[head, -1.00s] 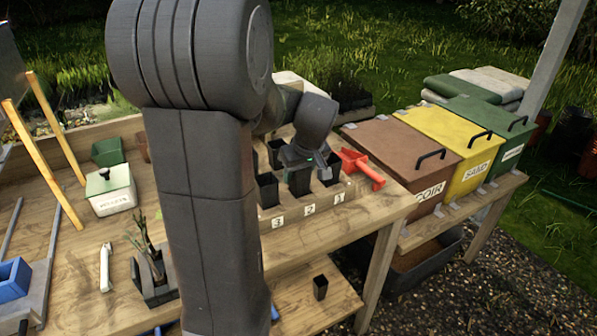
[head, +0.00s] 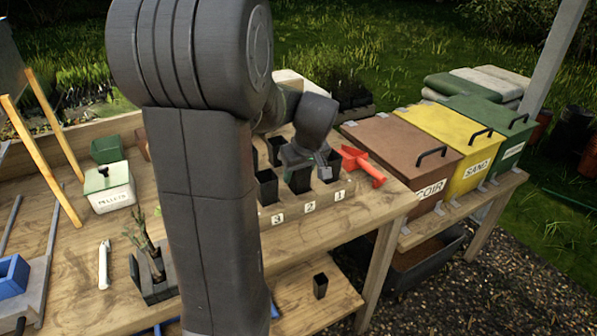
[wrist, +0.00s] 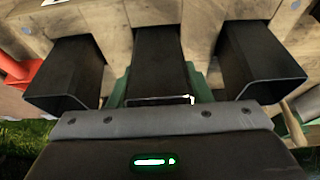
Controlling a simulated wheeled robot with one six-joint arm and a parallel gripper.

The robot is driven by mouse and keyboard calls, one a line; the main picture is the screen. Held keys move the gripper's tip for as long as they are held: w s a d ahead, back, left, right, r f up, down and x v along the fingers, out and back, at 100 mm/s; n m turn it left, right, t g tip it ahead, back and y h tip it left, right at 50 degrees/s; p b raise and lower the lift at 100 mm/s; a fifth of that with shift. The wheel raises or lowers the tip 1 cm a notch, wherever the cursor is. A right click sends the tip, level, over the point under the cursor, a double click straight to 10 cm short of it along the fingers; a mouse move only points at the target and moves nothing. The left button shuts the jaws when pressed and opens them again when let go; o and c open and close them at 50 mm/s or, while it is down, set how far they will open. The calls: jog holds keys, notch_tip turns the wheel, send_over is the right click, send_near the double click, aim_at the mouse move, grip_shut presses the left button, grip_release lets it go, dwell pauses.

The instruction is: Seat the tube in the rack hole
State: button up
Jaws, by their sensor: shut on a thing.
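My gripper (wrist: 158,88) is shut on a square black tube (wrist: 160,60), with green fingers on both sides of it. In the head view my gripper (head: 302,163) is over the rack at hole 2, and the held tube (head: 299,183) shows below it. The wooden rack (head: 293,213) has a front face labelled 3, 2, 1. The held tube looks upright and in line with label 2; the frames do not show how deep it sits. Black tubes stand on both sides, at label 3 (head: 266,188) and at label 1 (head: 332,168).
A red scoop (head: 363,166) lies close to the right of the rack. Lidded bins stand further right, the brown one (head: 400,160) nearest. My arm hides part of the bench.

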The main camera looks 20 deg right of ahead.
jog(key=shift+f+b, duration=0.4)
jog(key=shift+b, duration=0.05)
dwell(0.8)
dwell(0.5)
jog(key=o, duration=1.2)
jog(key=shift+c, duration=0.2)
jog(key=shift+r+p, duration=3.15)
jog(key=shift+r, duration=1.4)
jog(key=shift+f, duration=0.15)
notch_tip(320, 180, down, 8)
jog(key=b, duration=0.5)
jog(key=shift+b, duration=0.35)
